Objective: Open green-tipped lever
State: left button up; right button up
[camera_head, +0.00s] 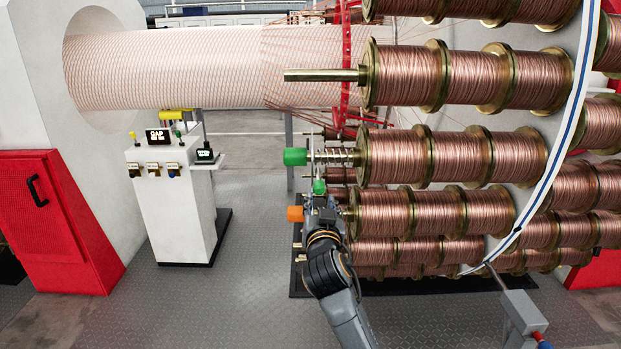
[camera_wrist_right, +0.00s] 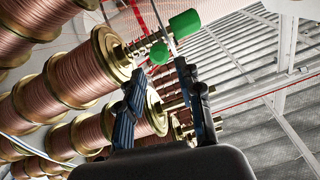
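The green-tipped lever (camera_head: 319,187) hangs at the end of a spindle on the near side of the spool rack, its green tip pointing down. My right gripper (camera_head: 320,203) is just below the tip in the head view. In the right wrist view the green tip (camera_wrist_right: 160,52) shows between and just beyond the two fingers of the gripper (camera_wrist_right: 159,70). The fingers are apart, with nothing between them; I cannot tell whether they touch the tip. A larger green cap (camera_head: 295,157) sits on the spindle end, with a spring behind it. My left gripper is not in view.
Copper wire spools (camera_head: 404,75) fill the rack on the right. An orange cap (camera_head: 295,214) is close left of my right gripper, and a bare spindle (camera_head: 325,75) sticks out above. A white control console (camera_head: 172,205) stands left, with open floor between.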

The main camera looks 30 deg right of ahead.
aim_at(319, 177)
jog(key=p+x, duration=0.2)
jog(key=x, duration=1)
jog(key=shift+a+p, duration=0.1)
jog(key=shift+p, duration=0.3)
grip_shut()
